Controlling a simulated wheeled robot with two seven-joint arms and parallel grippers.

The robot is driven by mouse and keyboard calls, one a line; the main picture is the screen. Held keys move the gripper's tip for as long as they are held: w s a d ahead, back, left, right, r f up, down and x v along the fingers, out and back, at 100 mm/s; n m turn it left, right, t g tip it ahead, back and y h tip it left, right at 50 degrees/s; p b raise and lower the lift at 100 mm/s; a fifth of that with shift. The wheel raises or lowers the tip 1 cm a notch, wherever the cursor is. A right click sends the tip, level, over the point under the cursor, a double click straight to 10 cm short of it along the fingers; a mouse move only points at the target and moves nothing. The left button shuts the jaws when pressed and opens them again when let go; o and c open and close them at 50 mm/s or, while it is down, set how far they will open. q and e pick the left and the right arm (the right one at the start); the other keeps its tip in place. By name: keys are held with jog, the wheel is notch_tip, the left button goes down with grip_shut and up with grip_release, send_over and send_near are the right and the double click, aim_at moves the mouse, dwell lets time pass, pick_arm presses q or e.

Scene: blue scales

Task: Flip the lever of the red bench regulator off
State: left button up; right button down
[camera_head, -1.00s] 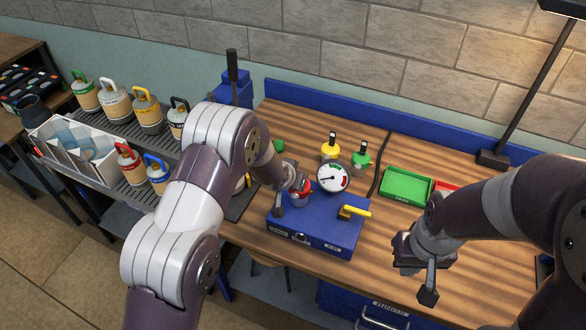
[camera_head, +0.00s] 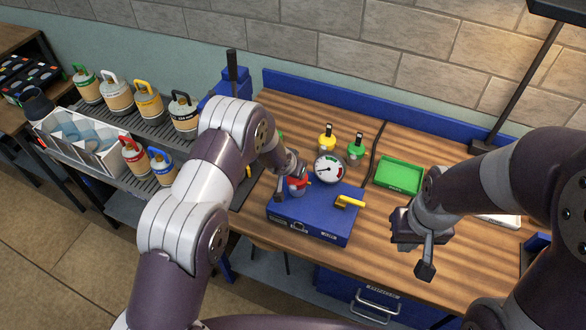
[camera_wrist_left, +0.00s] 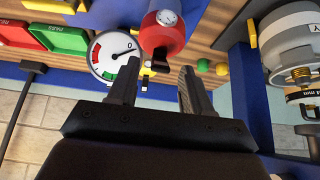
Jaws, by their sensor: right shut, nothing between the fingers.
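The red bench regulator (camera_head: 297,186) stands at the back left of a blue case on the bench, partly hidden by my left gripper in the head view. In the left wrist view the red regulator (camera_wrist_left: 163,32) has a small dial on it, and a dark part sits at its lower end. My left gripper (camera_wrist_left: 157,88) is open, its two fingers apart, with that dark part near the gap between the tips. I cannot tell whether they touch, or clearly make out the lever. My right gripper (camera_head: 425,268) is shut and empty, over the bench's front right.
The blue case (camera_head: 315,222) carries a yellow handle (camera_head: 350,201). A white round gauge (camera_head: 328,168) stands behind it. Yellow (camera_head: 327,142) and green (camera_head: 355,151) fittings and a green tray (camera_head: 399,175) are farther back. Gas canisters (camera_head: 148,101) line the left shelf.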

pick_arm(q)
jog(key=shift+r, duration=0.1)
jog(key=v, duration=1.2)
jog(key=shift+s+r+b, duration=0.15)
jog(key=shift+r+b, duration=0.05)
jog(key=shift+b, duration=0.1)
